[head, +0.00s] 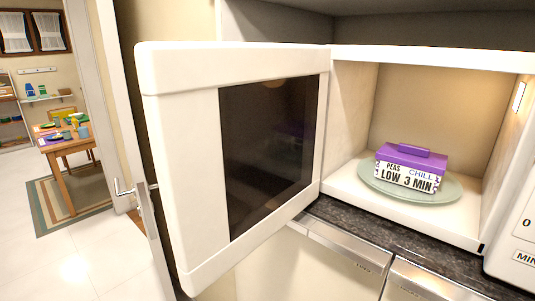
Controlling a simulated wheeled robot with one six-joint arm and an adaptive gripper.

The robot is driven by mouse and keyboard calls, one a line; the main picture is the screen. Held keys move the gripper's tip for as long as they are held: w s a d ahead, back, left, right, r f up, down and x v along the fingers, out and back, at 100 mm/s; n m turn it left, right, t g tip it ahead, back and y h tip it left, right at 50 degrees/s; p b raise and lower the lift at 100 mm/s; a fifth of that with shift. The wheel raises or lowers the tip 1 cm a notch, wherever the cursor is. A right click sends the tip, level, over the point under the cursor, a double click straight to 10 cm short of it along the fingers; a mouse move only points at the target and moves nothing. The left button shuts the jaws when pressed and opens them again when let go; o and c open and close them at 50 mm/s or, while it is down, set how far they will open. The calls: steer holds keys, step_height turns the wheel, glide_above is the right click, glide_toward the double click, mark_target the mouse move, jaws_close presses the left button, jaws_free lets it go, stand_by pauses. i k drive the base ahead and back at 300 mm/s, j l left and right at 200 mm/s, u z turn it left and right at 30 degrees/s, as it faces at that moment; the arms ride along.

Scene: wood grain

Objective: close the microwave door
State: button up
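The microwave door (185,165) is white with a dark window (265,150). It stands wide open, swung out to the left of the microwave (350,115), and its hinge side meets the left edge of the opening. The lit cavity is in full view. Inside, a white box with a purple lid (408,168), marked "PEAS CHILL LOW 3 MIN", sits on a pale green round plate (375,185). My gripper is not in view.
A dark speckled counter (400,240) runs under the microwave, above cabinet fronts. A doorway with a metal handle (125,188) is at left. Beyond it are a wooden table (70,150), a striped rug (50,213) and open white floor.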

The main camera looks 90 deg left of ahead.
mark_target(235, 129)
steer(key=u, duration=2.05)
